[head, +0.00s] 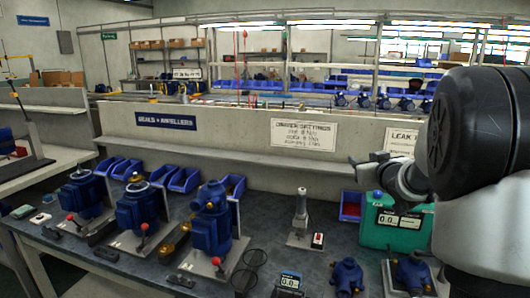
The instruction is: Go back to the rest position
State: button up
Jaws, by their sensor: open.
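My gripper (366,163) is at the right of the head view, raised above the bench and in front of the low wall. Its fingers point left and are small and partly hidden by my arm, which fills the right edge. I see nothing held in them. It appears above and left of the green unit, apart from the pumps on the bench.
Blue pumps (211,224) on plates stand along the bench (270,215) at left. A grey upright device (301,212) stands mid-bench; a green unit (385,237) sits below my arm. Smaller blue pumps (347,274) are at front right. A shelf (250,158) runs behind.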

jog(key=s+a+r+m+g+h, duration=0.2)
jog(key=s+r, duration=0.1)
jog(key=s, duration=0.5)
jog(key=s+a+f+g+y, duration=0.1)
jog(key=s+a+f+g, duration=0.25)
jog(key=s, duration=0.75)
jog(key=s+a+f+g, duration=0.25)
jog(key=s+a, duration=0.25)
jog(key=s, duration=0.6)
jog(key=s+a+f+g+y, duration=0.1)
jog(key=s+a+f+g, duration=0.3)
jog(key=s, duration=0.8)
notch_tip(320, 180, up, 19)
jog(key=w+t+p, duration=0.1)
jog(key=p, duration=1.7)
jog(key=shift+a+t, duration=0.25)
jog(key=shift+t, duration=0.05)
